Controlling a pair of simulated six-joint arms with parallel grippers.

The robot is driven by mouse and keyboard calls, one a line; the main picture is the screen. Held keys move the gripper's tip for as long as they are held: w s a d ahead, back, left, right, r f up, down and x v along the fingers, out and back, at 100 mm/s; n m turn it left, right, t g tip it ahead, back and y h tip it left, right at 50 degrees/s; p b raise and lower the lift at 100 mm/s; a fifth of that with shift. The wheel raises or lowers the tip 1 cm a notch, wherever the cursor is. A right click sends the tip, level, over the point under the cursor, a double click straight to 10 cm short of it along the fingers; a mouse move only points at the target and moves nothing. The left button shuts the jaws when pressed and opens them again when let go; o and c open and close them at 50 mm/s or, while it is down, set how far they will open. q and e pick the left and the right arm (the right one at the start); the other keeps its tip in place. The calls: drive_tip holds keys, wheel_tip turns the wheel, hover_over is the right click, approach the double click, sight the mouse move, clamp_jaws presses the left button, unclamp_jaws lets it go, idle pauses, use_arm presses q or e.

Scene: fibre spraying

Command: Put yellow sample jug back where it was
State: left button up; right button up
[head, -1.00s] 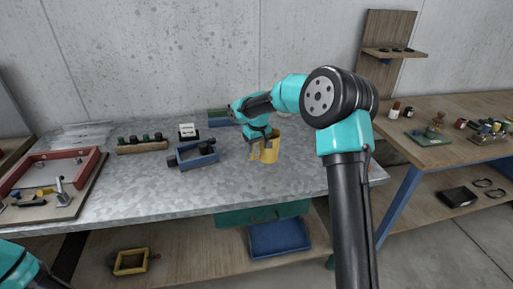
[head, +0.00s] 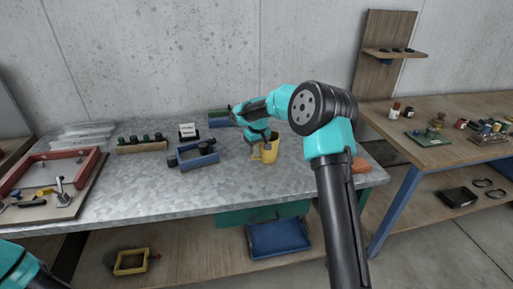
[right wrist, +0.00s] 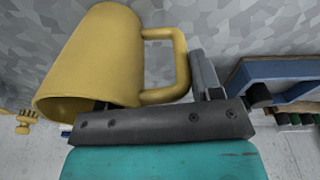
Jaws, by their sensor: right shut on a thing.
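The yellow sample jug (head: 269,154) stands upright at the middle right of the grey metal bench (head: 190,195) in the head view. I cannot tell whether its base touches the bench. My right gripper (head: 262,144) is at the jug's handle side and shut on it. In the right wrist view the jug (right wrist: 95,60) fills the upper left, its open mouth toward the lower left. Its handle lies beside one finger of the gripper (right wrist: 165,95); the other finger is mostly hidden behind the jug. My left gripper is out of view; only part of that arm shows at bottom left.
A blue frame fixture (head: 197,156) stands left of the jug, with a white-faced box (head: 188,131) behind it. A wooden rack of dark bottles (head: 141,146) and a red-framed tray (head: 50,165) are farther left. The bench front is clear. An orange object (head: 361,164) lies at right.

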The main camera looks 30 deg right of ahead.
drive_tip(key=shift+f, duration=0.25)
drive_tip(key=o, duration=1.4)
wheel_tip(320, 180, up, 12)
drive_tip(key=s, duration=0.1)
drive_tip(key=shift+s, duration=0.25)
